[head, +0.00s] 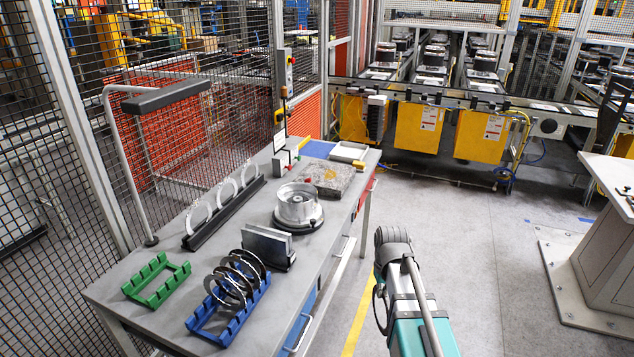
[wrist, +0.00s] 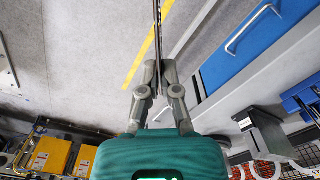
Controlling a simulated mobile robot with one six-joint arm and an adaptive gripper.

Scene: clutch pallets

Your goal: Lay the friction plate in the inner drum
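My gripper (wrist: 158,80) is shut on a thin dark ring, the friction plate (wrist: 157,38), seen nearly edge-on in the wrist view. In the head view part of this plate (head: 378,312) shows at the left side of my arm, over the floor right of the bench; the fingers are hidden there. The inner drum (head: 297,203), a silver round part with an open top and raised centre, stands on a dark round base on the bench. The held plate is well apart from it, toward the lower right. The inside of the drum is only partly visible.
On the bench (head: 150,308), a blue rack (head: 205,322) holds several dark rings. A green rack (head: 157,280) looks empty. A black rack (head: 225,212) holds upright pale rings. Upright grey plates (head: 268,246) stand before the drum; a grey block (head: 330,178) lies behind it.

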